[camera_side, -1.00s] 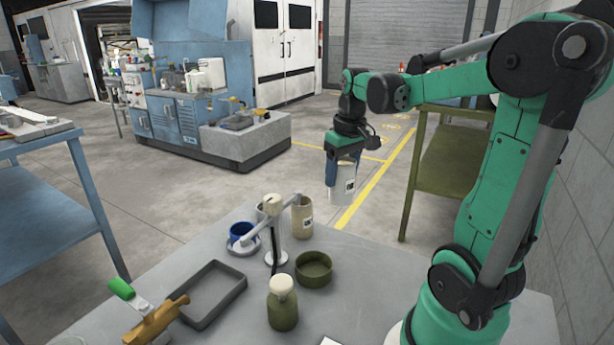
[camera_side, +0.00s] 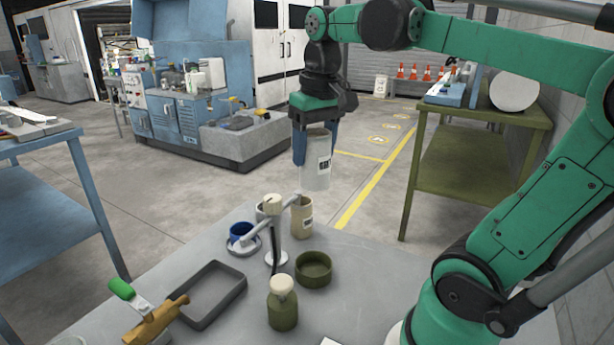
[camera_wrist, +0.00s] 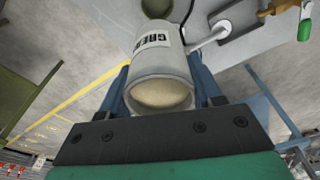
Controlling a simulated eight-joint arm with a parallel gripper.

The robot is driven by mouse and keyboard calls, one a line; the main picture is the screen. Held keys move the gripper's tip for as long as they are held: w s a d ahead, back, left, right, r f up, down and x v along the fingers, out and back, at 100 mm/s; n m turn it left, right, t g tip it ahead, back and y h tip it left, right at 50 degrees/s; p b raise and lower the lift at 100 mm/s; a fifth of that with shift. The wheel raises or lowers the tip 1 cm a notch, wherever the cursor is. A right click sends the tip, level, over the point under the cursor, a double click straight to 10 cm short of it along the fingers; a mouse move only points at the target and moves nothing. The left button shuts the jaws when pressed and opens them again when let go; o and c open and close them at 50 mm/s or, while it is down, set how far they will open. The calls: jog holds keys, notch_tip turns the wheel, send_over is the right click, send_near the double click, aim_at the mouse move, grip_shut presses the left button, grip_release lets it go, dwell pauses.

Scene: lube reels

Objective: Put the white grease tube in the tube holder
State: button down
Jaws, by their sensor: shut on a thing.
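The white grease tube (camera_side: 314,175) has a dark label and hangs roughly upright in my gripper (camera_side: 315,145), high above the back of the grey table. My gripper is shut on it, with blue fingers on either side. In the wrist view, the tube (camera_wrist: 160,72) shows its lettered label and one round tan end between the fingers. A stand with a pale-capped post and grey arms (camera_side: 275,232) is on the table, below and left of the tube; I cannot tell whether it is the tube holder. A beige labelled tube (camera_side: 302,218) stands beside it.
A blue cup (camera_side: 241,231) sits left of the post, and an olive round dish (camera_side: 314,269) sits right of it. An olive bottle (camera_side: 283,308), a grey rectangular tray (camera_side: 208,294) and a brass valve with a green handle (camera_side: 152,318) are nearer the front.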

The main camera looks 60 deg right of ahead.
aim_at(319, 187)
notch_tip(319, 187, down, 19)
jog(key=shift+r, duration=0.1)
dwell(0.5)
jog(key=shift+c, duration=0.8)
grip_release()
jog(key=r, duration=0.3)
jog(key=s+r, duration=0.1)
jog(key=r, duration=0.7)
jog(key=shift+s+a+r, duration=0.15)
jog(key=shift+a+r, duration=0.1)
jog(key=shift+a, duration=0.25)
jog(key=w+a+f+n+t, duration=0.2)
jog(key=w+a+n+t, duration=0.1)
jog(key=a+t, duration=0.3)
jog(key=a+n, duration=0.1)
jog(key=a, duration=0.1)
jog(key=shift+w+a+f+y, duration=0.15)
jog(key=shift+a+y, duration=0.15)
jog(key=shift+a, duration=0.05)
